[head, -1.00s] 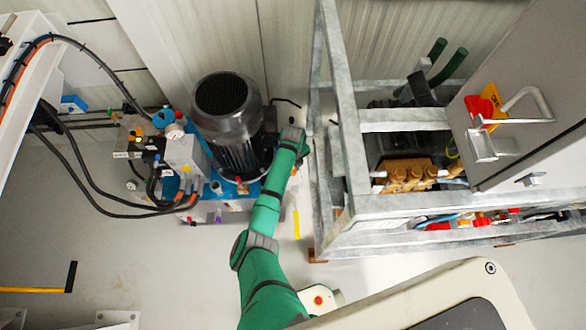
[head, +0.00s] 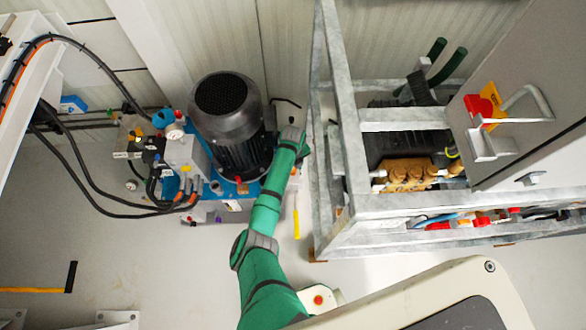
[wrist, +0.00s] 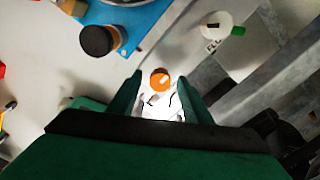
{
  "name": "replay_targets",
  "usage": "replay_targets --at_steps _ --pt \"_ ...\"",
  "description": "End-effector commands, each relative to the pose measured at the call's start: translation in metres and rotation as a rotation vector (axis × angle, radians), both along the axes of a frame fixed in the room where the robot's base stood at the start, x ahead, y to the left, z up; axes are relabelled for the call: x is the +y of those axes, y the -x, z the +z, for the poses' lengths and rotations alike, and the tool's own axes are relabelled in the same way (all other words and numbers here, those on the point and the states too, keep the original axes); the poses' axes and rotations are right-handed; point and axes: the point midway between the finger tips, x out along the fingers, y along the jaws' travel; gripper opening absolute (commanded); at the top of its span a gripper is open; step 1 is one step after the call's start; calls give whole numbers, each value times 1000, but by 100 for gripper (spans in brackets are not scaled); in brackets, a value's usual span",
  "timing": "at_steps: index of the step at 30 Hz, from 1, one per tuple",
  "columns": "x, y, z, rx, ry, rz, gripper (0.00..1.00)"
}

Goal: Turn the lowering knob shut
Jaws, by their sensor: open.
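In the wrist view my gripper (wrist: 164,84) is open, with one dark green finger on each side. An orange round knob (wrist: 160,79) with a pale mark shows between the fingertips; it is probably the lowering knob, but I see no label on it. I cannot tell whether the fingers touch it; no grip on it shows. Below it, a bright white patch with thin dark lines lies between the fingers. In the head view my green arm reaches up beside the pump unit's dark motor (head: 238,150); the fingers and the knob cannot be made out there.
A white round part (wrist: 216,26) with a green tip is at upper right. A grey metal frame (head: 350,130) stands close to the arm's right.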

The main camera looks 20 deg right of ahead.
Motion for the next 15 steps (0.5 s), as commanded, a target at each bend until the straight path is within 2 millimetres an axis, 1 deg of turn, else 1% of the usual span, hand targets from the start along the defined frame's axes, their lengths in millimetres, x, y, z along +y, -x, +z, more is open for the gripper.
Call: replay_targets --at_steps 5,8,15 --pt "0 -1 9 -3 2 1 45" --pt "0 -1 23 -4 3 1 45" --pt "0 -1 69 -4 2 0 45"
